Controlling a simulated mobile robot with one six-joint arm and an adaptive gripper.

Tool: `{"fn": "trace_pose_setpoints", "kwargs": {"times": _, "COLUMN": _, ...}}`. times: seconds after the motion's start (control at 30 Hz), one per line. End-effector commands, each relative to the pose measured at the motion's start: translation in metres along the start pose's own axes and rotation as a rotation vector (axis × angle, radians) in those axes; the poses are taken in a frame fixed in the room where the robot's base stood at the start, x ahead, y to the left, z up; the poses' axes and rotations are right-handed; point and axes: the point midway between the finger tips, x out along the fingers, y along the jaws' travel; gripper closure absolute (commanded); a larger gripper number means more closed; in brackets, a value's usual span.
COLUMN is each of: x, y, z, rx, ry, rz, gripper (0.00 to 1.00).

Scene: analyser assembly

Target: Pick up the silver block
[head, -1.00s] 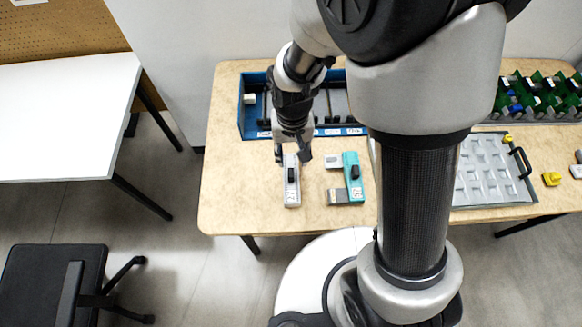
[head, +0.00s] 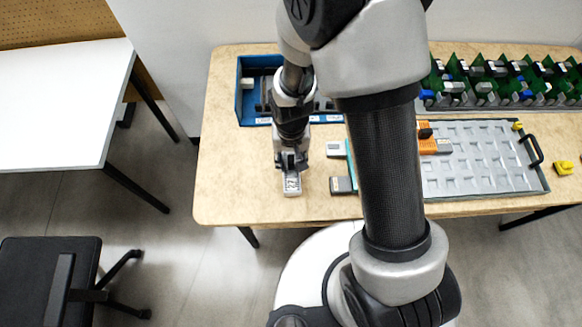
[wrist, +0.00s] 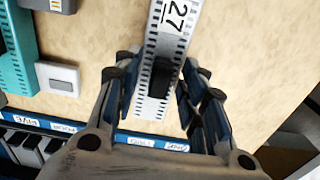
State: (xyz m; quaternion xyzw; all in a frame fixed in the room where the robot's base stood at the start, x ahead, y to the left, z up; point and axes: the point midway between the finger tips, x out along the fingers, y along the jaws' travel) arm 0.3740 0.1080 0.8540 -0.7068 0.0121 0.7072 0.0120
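The silver block (head: 292,186) is a long light-grey bar marked 27, lying on the table. In the wrist view, the block (wrist: 174,38) has a black knob on top and toothed edges. My gripper (head: 291,160) is low over its far half. In the wrist view, my gripper (wrist: 160,82) has one finger on each side of the block around the knob. The fingers look spread and close to the block's sides; contact is not clear. The far end of the block is hidden from the head view by my gripper.
A blue bin (head: 246,104) with labelled slots stands behind the block. To the right lie a small white block (head: 335,149), a grey block (head: 341,186) and a teal block (wrist: 14,60). A grey tray (head: 485,190) holds an orange part (head: 427,146). Table left of the block is clear.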

Motion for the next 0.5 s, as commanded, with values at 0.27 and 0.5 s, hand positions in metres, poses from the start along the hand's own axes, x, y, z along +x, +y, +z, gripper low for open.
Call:
{"fn": "trace_pose_setpoints", "kwargs": {"times": 0.27, "x": -0.0017, "y": -0.0001, "z": -0.0002, "rx": 0.0, "ry": 0.001, "rz": 0.0, "gripper": 0.71}}
{"fn": "trace_pose_setpoints", "kwargs": {"times": 0.5, "x": -0.0017, "y": 0.0, "z": -0.0001, "rx": 0.0, "ry": 0.0, "rz": 0.0, "gripper": 0.87}}
